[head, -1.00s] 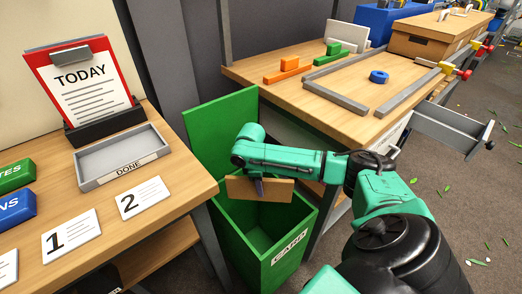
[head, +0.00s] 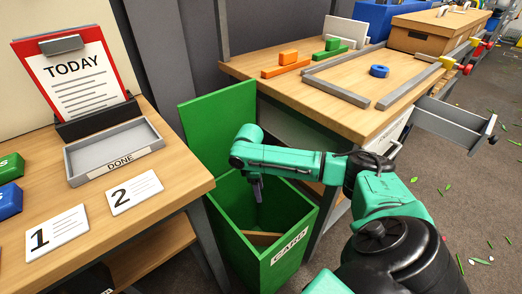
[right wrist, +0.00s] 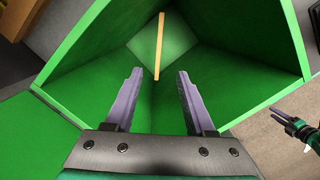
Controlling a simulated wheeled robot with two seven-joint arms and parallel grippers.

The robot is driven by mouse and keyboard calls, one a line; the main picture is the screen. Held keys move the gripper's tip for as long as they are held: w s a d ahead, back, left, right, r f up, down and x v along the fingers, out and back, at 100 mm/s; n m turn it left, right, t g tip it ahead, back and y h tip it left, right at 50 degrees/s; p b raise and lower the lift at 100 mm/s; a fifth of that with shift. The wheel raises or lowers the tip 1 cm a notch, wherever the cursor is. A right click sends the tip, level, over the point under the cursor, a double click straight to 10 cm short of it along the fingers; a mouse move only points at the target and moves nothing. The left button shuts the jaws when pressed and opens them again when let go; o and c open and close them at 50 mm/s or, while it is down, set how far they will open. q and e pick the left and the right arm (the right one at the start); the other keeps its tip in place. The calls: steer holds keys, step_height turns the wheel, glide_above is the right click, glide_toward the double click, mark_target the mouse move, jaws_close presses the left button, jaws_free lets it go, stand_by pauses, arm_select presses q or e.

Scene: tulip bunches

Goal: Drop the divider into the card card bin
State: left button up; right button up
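The green card bin (head: 243,253), marked CARD, stands between the two benches with its lid up. The divider (head: 262,239), a thin tan board, is down inside the bin, partly hidden by the front wall. In the right wrist view the divider (right wrist: 158,45) shows edge-on, as a narrow strip beyond the fingertips. My right gripper (head: 257,190) points down over the bin's opening. In its wrist view the right gripper (right wrist: 160,85) has its fingers apart with nothing held. My left gripper (right wrist: 283,115) shows small at the right edge of that view; its opening is unclear.
The left bench holds a grey DONE tray (head: 75,171), a TODAY clipboard (head: 75,75) and numbered cards (head: 134,192). The right bench (head: 330,95) carries grey rails, a blue ring (head: 379,71) and coloured blocks. An open drawer (head: 455,125) juts out at right.

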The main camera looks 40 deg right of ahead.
arm_select(q)
steer(key=s+a+f+p, duration=0.1)
steer(key=s+f+p, duration=0.1)
steer(key=s, duration=0.4)
steer(key=shift+s+a+f+p, duration=0.15)
steer(key=shift+s+a+p, duration=0.15)
steer(key=shift+p, duration=0.4)
arm_select(e)
step_height(320, 180, up, 14)
steer(key=w+a, duration=0.1)
steer(key=shift+a+r, duration=0.15)
steer(key=shift+r, duration=0.05)
steer(key=shift+w, duration=0.1)
